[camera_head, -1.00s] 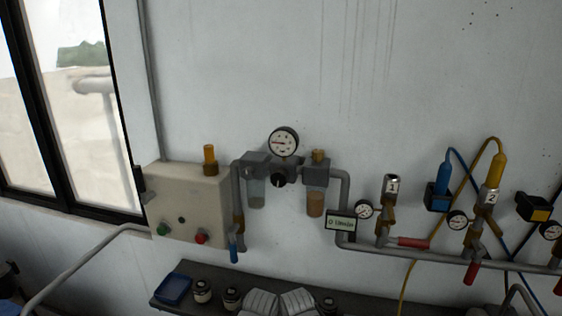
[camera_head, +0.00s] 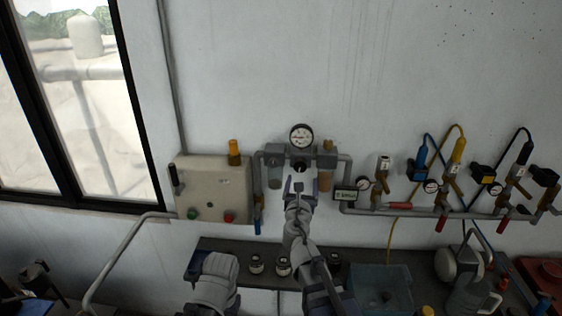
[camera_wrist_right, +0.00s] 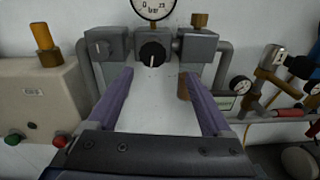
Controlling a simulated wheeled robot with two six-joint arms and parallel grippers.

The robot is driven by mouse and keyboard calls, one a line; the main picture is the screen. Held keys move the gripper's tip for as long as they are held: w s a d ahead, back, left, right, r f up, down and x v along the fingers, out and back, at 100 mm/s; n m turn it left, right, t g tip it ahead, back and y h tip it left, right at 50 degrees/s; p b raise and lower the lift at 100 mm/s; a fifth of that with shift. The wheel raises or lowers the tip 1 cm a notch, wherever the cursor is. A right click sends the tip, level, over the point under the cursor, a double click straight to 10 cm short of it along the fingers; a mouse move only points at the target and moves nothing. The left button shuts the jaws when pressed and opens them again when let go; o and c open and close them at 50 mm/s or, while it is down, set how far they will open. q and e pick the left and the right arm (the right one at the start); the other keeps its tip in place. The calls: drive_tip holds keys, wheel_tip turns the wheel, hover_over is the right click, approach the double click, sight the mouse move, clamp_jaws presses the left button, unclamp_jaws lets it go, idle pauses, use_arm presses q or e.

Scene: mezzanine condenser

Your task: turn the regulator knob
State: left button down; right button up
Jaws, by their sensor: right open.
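The regulator knob (camera_head: 299,167) is small, black and round. It sits on the grey regulator body, below the round white pressure gauge (camera_head: 301,136). In the right wrist view the knob (camera_wrist_right: 153,53) shows a pale pointer mark and lies ahead, between the lines of the two purple fingers. My right gripper (camera_head: 299,187) is open and empty, just below and in front of the knob. In the wrist view its fingertips (camera_wrist_right: 157,78) are spread wide, and I see no contact with the knob. My left gripper does not show; only part of my left arm is in view.
A beige control box (camera_head: 213,190) with green and red buttons is left of the regulator. Filter bowls flank the knob, one amber (camera_head: 325,181). A pipe with valves and small gauges runs right. A dark shelf (camera_head: 345,257) with jars and a bin lies below.

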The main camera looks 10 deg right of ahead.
sight(300, 167)
drive_tip(key=shift+n+y, duration=0.3)
drive_tip(key=shift+n, duration=0.6)
drive_tip(key=shift+a+r+x, duration=0.15)
drive_tip(key=shift+r+x, duration=0.05)
drive_tip(key=shift+x, duration=1.1)
drive_tip(key=shift+a+r+x, duration=0.15)
drive_tip(key=shift+x, duration=1.2)
drive_tip(key=shift+a+r+x, duration=0.15)
drive_tip(key=shift+r+x, duration=0.05)
drive_tip(key=shift+x, duration=1.1)
drive_tip(key=shift+w, duration=0.1)
clamp_jaws()
